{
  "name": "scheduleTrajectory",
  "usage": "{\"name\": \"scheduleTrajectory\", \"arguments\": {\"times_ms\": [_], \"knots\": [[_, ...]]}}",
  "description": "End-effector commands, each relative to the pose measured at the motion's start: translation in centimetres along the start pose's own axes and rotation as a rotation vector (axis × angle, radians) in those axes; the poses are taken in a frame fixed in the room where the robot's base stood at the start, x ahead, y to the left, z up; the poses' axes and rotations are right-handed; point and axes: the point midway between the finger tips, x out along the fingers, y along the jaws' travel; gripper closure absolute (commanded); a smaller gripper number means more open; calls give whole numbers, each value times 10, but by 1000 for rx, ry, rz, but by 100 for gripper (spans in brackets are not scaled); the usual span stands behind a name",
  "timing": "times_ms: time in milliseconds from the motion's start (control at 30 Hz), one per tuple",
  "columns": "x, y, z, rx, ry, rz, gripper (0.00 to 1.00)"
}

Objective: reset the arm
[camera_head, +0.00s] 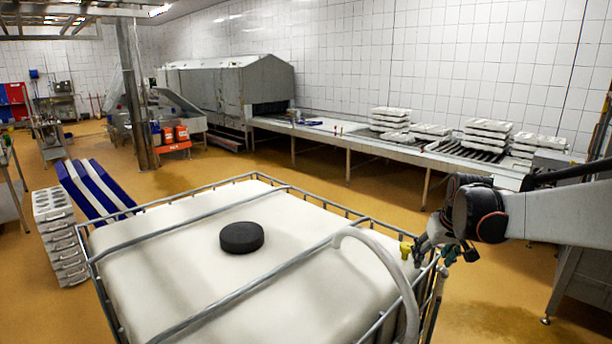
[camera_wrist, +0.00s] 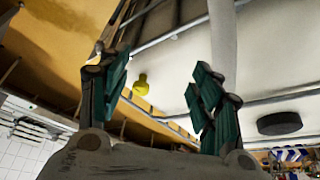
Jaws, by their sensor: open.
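My gripper (camera_head: 445,248) is at the right of the head view, at the end of my arm, which reaches in from the right edge. It is beside the right rim of a large white caged tank (camera_head: 160,262). In the wrist view the two green-padded fingers of my gripper (camera_wrist: 165,95) stand apart with nothing held between them. A small yellow part (camera_wrist: 140,85) shows beyond the gap between the fingers; whether it touches them cannot be told. It also shows beside the gripper in the head view (camera_head: 406,250).
A black round cap (camera_head: 241,237) sits on the tank top. A pale hose (camera_head: 385,262) arches over the tank's right side close to my gripper. A long conveyor table (camera_head: 375,146) with stacked white moulds (camera_head: 487,132) runs along the back wall. The floor between is clear.

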Motion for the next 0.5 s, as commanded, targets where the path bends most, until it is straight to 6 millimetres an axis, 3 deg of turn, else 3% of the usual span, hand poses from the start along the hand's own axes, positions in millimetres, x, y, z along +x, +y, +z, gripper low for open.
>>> {"name": "scheduleTrajectory", "arguments": {"times_ms": [267, 500], "knots": [[-15, -32, 43, -17, 28, 2, 41], [-28, -69, 113, -33, 71, 3, 41]]}}
